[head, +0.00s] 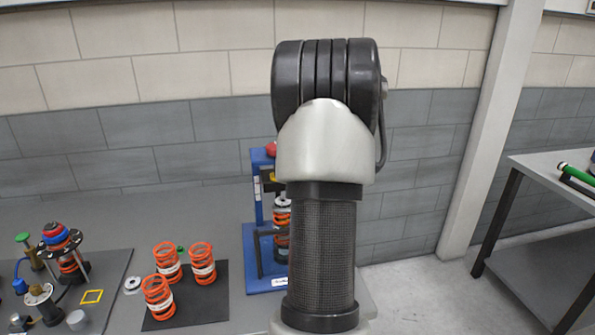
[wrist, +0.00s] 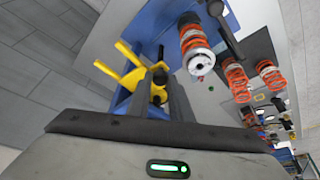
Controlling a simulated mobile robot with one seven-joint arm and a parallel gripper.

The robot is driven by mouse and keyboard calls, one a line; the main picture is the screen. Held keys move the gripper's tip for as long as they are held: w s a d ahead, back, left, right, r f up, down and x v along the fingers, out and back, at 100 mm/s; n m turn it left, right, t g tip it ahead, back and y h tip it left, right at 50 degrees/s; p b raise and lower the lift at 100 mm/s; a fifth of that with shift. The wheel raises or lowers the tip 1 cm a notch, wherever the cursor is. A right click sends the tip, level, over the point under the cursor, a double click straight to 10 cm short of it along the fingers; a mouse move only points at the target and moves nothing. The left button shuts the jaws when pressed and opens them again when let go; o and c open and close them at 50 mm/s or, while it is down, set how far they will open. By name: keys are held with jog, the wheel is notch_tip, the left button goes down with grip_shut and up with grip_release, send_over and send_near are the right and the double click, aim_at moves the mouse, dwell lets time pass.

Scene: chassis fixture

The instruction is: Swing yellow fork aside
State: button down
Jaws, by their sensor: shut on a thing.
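The yellow fork (wrist: 126,77) shows in the wrist view, its prongs pointing left, beside the blue fixture (wrist: 148,35). My gripper (wrist: 159,75) is shut on part of the fork; yellow shows on both sides of its dark fingers. In the head view the blue fixture (head: 250,230) stands behind my arm, and only a small bit of yellow (head: 271,178) shows near its top. My gripper is hidden there by my arm. An orange spring with a pale end (wrist: 194,45) sits in the fixture, right of the fork in the wrist view; it also shows in the head view (head: 282,215).
Three loose orange springs (head: 204,265) stand on a dark mat (head: 205,302) left of the fixture. A separate table (head: 545,170) stands at right, with open floor between.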

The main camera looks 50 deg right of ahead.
jog(key=shift+d+n, duration=0.3)
dwell(0.4)
jog(key=c, duration=1.6)
grip_release()
jog(key=p+v, duration=0.1)
jog(key=v, duration=1.6)
jog(key=shift+d+r+p, duration=0.15)
jog(key=shift+r+p, duration=0.1)
jog(key=shift+p, duration=0.15)
jog(key=shift+w, duration=0.1)
